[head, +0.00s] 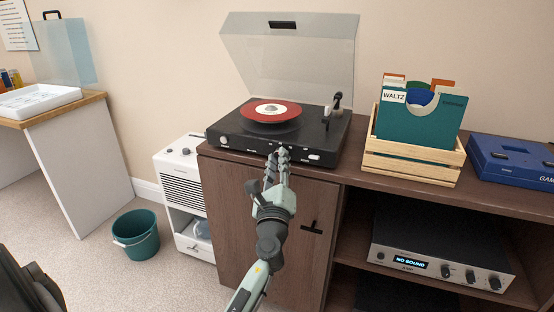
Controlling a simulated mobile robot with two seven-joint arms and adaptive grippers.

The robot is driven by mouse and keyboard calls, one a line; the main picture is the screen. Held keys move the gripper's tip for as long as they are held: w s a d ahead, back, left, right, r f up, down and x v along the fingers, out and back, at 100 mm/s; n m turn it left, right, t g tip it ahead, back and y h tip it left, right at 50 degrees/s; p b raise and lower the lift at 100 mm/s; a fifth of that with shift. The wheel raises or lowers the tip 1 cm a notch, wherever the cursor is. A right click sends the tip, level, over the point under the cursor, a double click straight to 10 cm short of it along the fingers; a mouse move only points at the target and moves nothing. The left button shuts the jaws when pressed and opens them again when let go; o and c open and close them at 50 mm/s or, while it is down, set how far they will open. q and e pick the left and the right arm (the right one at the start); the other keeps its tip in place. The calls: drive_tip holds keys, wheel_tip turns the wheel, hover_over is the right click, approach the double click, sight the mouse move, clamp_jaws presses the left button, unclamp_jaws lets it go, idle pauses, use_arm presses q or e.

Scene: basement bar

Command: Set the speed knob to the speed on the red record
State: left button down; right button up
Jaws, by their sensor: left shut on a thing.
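The red record (270,111) with a pale label lies on the platter of the black turntable (247,142). The label's writing is too small to read. The turntable's clear lid (290,50) stands open, and its tonearm (331,112) is at the right side. My left gripper (279,155) is at the middle of the turntable's front edge, with its fingers shut on what appears to be the speed knob. The fingers hide the knob and its marks. My right gripper is not in view.
A wooden crate (412,165) of record sleeves and a blue box (510,163) stand right of the turntable on the cabinet. An amplifier (440,262) reading "NO SOUND" sits on the shelf below. A teal bin (137,236) and a white unit (180,178) stand at left.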

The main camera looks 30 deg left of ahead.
use_arm(q)
drive_tip(key=shift+d+n+g+p, duration=0.1)
drive_tip(key=shift+n+g+p, duration=0.55)
drive_tip(key=shift+n, duration=1.15)
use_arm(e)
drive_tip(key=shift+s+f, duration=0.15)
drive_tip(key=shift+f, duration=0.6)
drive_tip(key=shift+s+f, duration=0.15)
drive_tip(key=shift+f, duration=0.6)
use_arm(q)
drive_tip(key=c, duration=1.4)
unclamp_jaws()
drive_tip(key=shift+r, duration=0.1)
drive_tip(key=shift+o, duration=0.2)
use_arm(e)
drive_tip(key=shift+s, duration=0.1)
use_arm(q)
drive_tip(key=v, duration=1.2)
drive_tip(key=shift+w+d, duration=0.1)
